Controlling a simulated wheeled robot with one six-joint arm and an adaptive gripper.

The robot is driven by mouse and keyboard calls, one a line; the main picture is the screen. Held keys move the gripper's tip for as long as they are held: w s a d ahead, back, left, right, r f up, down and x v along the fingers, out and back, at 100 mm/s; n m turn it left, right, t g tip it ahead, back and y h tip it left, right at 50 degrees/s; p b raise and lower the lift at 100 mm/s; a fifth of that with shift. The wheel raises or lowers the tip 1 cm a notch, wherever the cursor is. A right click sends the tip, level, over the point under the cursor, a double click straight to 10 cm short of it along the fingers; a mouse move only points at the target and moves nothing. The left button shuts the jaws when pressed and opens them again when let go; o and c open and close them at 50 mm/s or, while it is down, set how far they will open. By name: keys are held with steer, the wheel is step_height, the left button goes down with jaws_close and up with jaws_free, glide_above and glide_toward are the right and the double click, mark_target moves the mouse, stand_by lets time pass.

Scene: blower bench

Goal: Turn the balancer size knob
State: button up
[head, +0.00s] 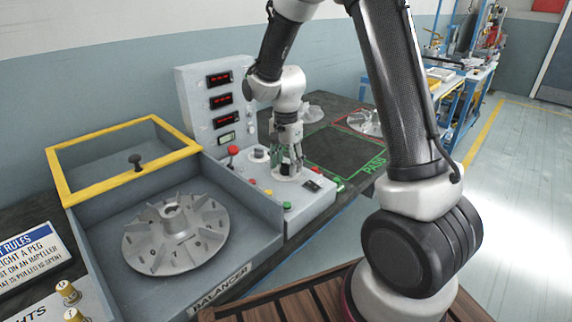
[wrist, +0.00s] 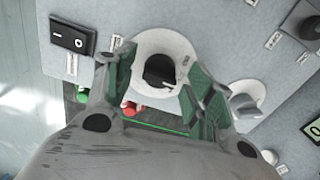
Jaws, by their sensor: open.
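The balancer's sloped control panel (head: 300,205) carries two round knobs. In the wrist view, a black knob on a white round dial (wrist: 160,70) sits between the fingers of my gripper (wrist: 163,85). A second, grey knob (wrist: 243,103) is to the right, outside the right finger. The labels are too small to read, so I cannot tell which is the size knob. In the head view my gripper (head: 287,168) points down over the panel and partly hides the white dial. It is open, with a finger on either side of the black knob; contact is not clear.
A red-topped lever (head: 232,152) stands left of my gripper. The display column (head: 215,105) rises behind. A finned impeller (head: 175,235) sits in the balancer's bay at left.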

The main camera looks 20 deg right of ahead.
steer(key=shift+f, duration=0.25)
steer(key=shift+c, duration=0.2)
steer(key=c, duration=1)
steer(key=n, duration=0.4)
steer(key=shift+n, duration=1.9)
